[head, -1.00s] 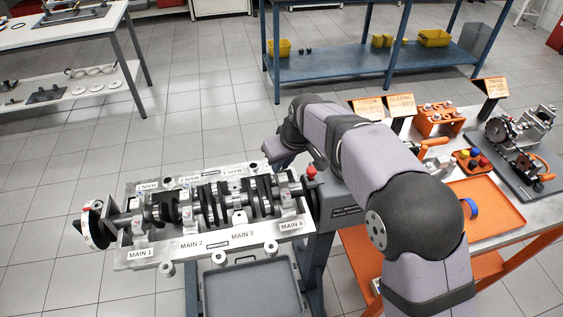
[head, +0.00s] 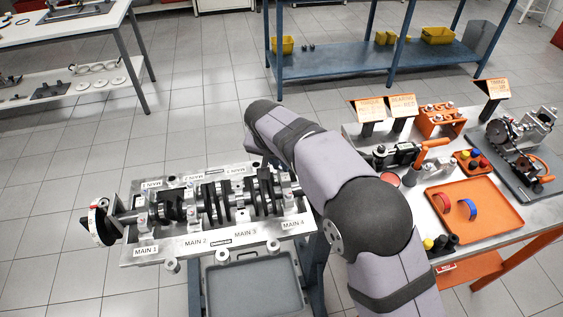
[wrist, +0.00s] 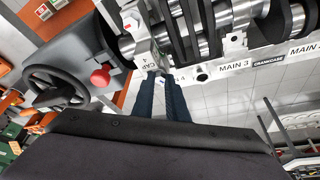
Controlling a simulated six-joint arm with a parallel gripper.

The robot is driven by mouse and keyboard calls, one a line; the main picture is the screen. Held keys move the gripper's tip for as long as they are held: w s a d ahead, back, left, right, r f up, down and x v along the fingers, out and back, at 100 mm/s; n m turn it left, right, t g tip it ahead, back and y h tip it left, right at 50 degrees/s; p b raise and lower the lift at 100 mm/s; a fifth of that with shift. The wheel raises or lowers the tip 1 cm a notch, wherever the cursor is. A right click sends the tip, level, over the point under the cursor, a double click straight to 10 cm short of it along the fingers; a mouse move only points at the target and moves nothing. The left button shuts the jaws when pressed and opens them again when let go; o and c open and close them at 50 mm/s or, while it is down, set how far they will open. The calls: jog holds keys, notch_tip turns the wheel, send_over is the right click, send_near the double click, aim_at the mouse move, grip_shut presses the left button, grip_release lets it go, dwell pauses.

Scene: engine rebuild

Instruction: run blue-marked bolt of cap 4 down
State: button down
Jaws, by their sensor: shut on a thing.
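Cap 4 (wrist: 146,57) sits across the crankshaft at the MAIN 4 end, its "CAP 4" lettering facing the wrist camera. A red mark shows at its far end and a small blue mark near its right side. My gripper (wrist: 160,76) has its two dark fingers close together at the cap's near end, shut on the blue-marked bolt; the bolt itself is mostly hidden by the fingertips. In the head view the crankshaft (head: 222,198) lies in the crankcase (head: 190,246), and my arm hides the gripper.
A red knob (wrist: 100,78) and a black handwheel (wrist: 55,86) stand close left of the fingers. In the head view, an orange tray (head: 490,228) with red and blue rings lies on the right bench. A grey tray (head: 252,284) sits below the crankcase.

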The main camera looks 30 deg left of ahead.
jog(key=m+p, duration=0.1)
jog(key=m+h+p, duration=0.1)
jog(key=m, duration=0.1)
jog(key=m+p, duration=0.1)
jog(key=shift+a+r+m+h, duration=0.3)
jog(key=shift+a+r+h, duration=0.05)
jog(key=shift+r+h, duration=0.05)
jog(key=m+h+p, duration=0.1)
jog(key=m+p, duration=0.1)
jog(key=p, duration=0.1)
jog(key=shift+w+a+m+p, duration=0.1)
jog(key=shift+a+m+p, duration=0.05)
jog(key=shift+m+p, duration=0.25)
jog(key=shift+w+f+m+p, duration=0.1)
jog(key=shift+m+p, duration=0.5)
jog(key=shift+p, duration=0.35)
jog(key=c, duration=1.7)
grip_release()
jog(key=shift+c, duration=0.2)
jog(key=shift+f+h, duration=0.1)
jog(key=shift+h, duration=0.2)
jog(key=shift+s+f, duration=0.2)
jog(key=p+v, duration=0.8)
jog(key=shift+w+r, duration=0.2)
jog(key=shift+r, duration=0.1)
